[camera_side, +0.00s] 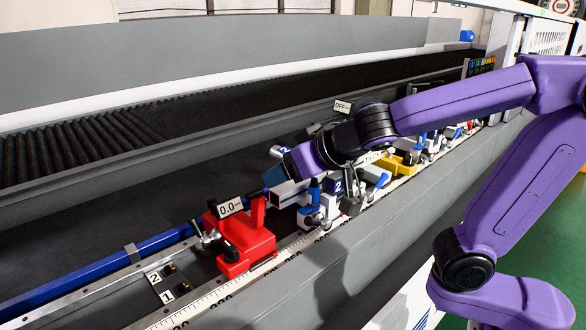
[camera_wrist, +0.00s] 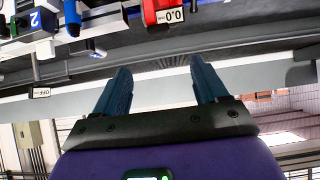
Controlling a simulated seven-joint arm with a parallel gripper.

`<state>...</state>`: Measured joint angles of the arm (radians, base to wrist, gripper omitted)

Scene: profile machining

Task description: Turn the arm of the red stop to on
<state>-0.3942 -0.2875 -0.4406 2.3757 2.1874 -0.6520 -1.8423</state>
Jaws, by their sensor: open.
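The red stop (camera_side: 248,242) sits on the rail at lower centre in the side view, with a white "0.0" label (camera_side: 230,207) on top. A metal clamp handle and a black knob show on its left side; I cannot tell the arm's setting. In the wrist view, part of the red stop (camera_wrist: 150,10) shows at the top edge, upside down. My gripper (camera_side: 275,176) is above and right of the red stop in the side view, apart from it. In the wrist view its two blue fingers (camera_wrist: 161,82) are spread, with nothing between them.
A white block with a blue "2" label (camera_side: 337,186) and a blue knob stands right of the red stop. A yellow block (camera_side: 403,163) and more stops line the rail farther right. An "OFF" sign (camera_side: 343,106) shows above my wrist. A blue bar (camera_side: 110,265) runs left; a roller conveyor (camera_side: 60,150) lies behind.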

